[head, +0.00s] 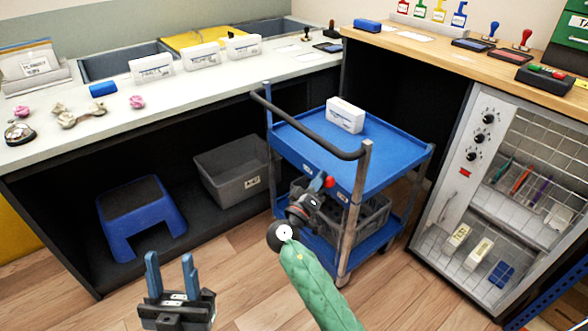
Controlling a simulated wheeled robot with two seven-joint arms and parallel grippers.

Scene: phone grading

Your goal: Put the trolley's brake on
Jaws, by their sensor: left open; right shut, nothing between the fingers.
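The blue trolley (395,160) stands between the white counter and the wooden bench, its grey push handle (310,128) towards me. A small red knob (329,182) shows at the trolley's near side, below the top tray; it may belong to the brake lever, whose arm I cannot make out. My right gripper (318,184) comes in on a green-sleeved arm and is shut and empty, its fingertips right beside the red knob. I cannot tell whether they touch. My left gripper (171,262) is open and empty over the floor, apart from the trolley.
A white box (345,115) sits on the trolley's top tray, and a grey crate (372,222) on its lower shelf. A blue step stool (140,215) and a grey bin (232,172) stand under the counter. A wire-fronted cabinet (480,150) is close on the right.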

